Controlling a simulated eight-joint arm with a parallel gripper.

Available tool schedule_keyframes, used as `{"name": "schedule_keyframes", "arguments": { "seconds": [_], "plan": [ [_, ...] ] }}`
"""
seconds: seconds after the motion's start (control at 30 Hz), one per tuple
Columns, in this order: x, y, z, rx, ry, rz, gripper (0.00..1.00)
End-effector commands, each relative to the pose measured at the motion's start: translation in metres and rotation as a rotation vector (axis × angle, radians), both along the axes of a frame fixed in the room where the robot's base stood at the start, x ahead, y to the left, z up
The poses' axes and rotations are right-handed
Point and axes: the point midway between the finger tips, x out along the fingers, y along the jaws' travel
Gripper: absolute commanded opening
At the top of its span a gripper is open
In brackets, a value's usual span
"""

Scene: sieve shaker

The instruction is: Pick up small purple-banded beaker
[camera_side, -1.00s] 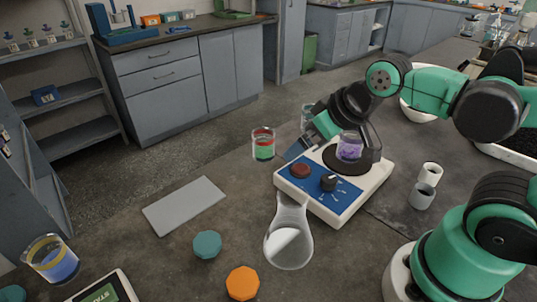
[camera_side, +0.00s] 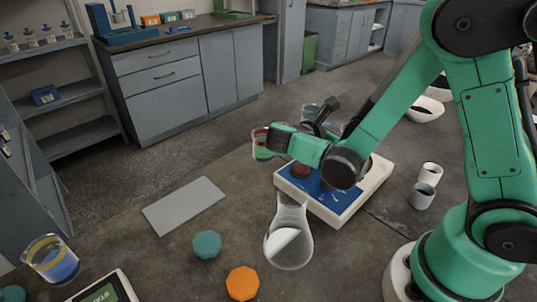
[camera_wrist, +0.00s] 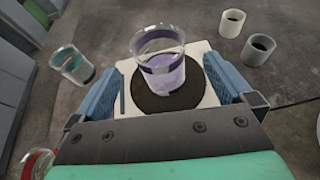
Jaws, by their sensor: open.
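The small purple-banded beaker (camera_wrist: 168,72) is clear glass with a dark band and purple liquid. In the wrist view it stands upright on the shaker's round black plate (camera_wrist: 140,98); in the side view my arm hides it. My gripper (camera_wrist: 162,66) is open, with one blue jaw to the beaker's left and one to its right in the wrist view. Gaps show between the beaker and both jaws. The jaws are empty. In the side view my wrist is over the shaker (camera_side: 345,205) and the jaws are hidden.
A red-banded beaker (camera_side: 260,152) stands left of the shaker. A teal-liquid beaker (camera_wrist: 72,66) is left of the plate in the wrist view. A flask (camera_side: 289,245) stands in front; two cups (camera_side: 422,196) stand right. A grey pad (camera_side: 184,206) lies left.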

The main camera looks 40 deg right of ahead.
Motion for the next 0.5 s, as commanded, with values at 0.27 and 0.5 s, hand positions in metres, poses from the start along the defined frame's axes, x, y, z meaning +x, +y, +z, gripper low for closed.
{"name": "schedule_keyframes", "arguments": {
  "seconds": [0.27, 0.5],
  "plan": [
    [-0.003, -0.036, -0.014, 0.003, -0.002, -0.005, 1.0],
    [-0.004, -0.047, -0.018, 0.004, -0.001, -0.003, 1.0]
  ]
}}
